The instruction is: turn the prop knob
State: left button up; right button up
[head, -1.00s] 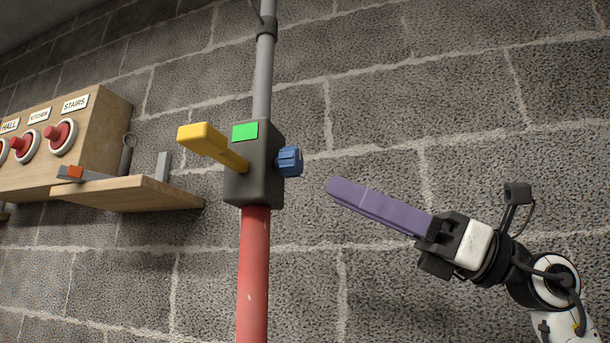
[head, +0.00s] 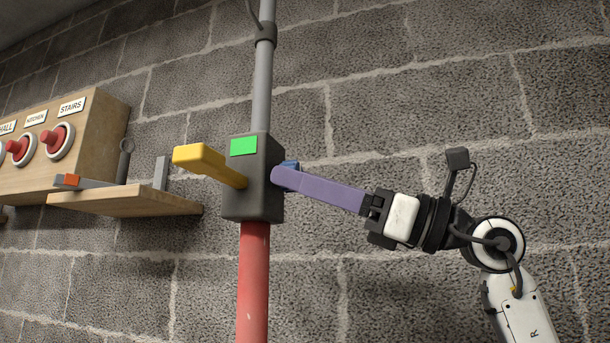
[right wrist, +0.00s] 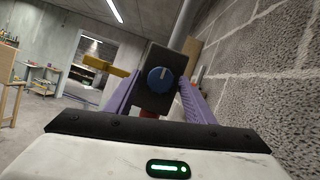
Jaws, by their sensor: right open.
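The blue prop knob (right wrist: 160,79) sits on the side of a dark box (head: 265,178) fixed to a vertical pole. In the right wrist view its white mark points up. My right gripper (head: 276,176) is open, its purple fingers reaching the knob side of the box. In the right wrist view the right gripper (right wrist: 159,95) has one finger on either side of the knob, with gaps. In the head view the fingers hide most of the knob (head: 292,165). I cannot tell whether the fingers touch the box. My left gripper is not in view.
A yellow lever (head: 207,162) sticks out from the box, below a green label (head: 244,146). A wooden shelf (head: 130,200) with tools is at left, by a panel with red buttons (head: 58,139). A block wall (head: 430,110) stands behind.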

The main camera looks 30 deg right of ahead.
jog(key=c, duration=1.1)
jog(key=shift+o, duration=0.2)
